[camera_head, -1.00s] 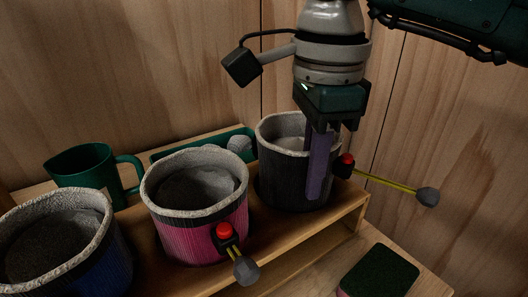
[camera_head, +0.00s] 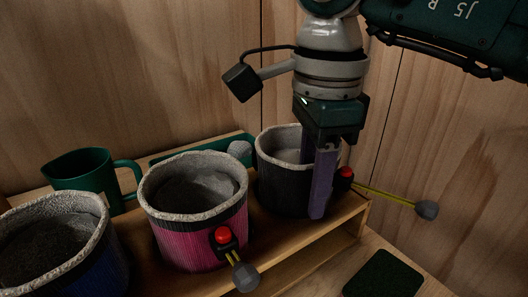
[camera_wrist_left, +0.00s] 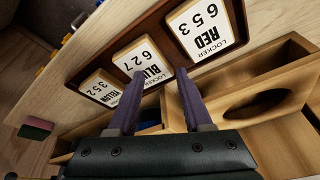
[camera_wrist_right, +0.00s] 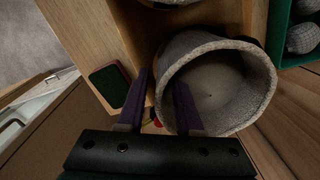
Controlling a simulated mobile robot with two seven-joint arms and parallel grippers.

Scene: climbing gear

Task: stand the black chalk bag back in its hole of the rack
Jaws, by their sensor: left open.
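The black chalk bag (camera_head: 280,185) has a grey fleece rim and is roughly upright at the right end of the wooden rack (camera_head: 335,222). Its lower part sinks behind the rack's top, but I cannot tell how deep it sits in its hole. My left gripper (camera_wrist_left: 155,90) is open and empty, above a board of locker cards.
A pink bag (camera_head: 200,238) and a blue bag (camera_head: 75,265) stand left of it. A green mug (camera_head: 82,172) and green tray (camera_head: 170,155) are behind. A sponge (camera_head: 383,275) lies front right. Locker cards (camera_wrist_left: 207,28) show in the left wrist view.

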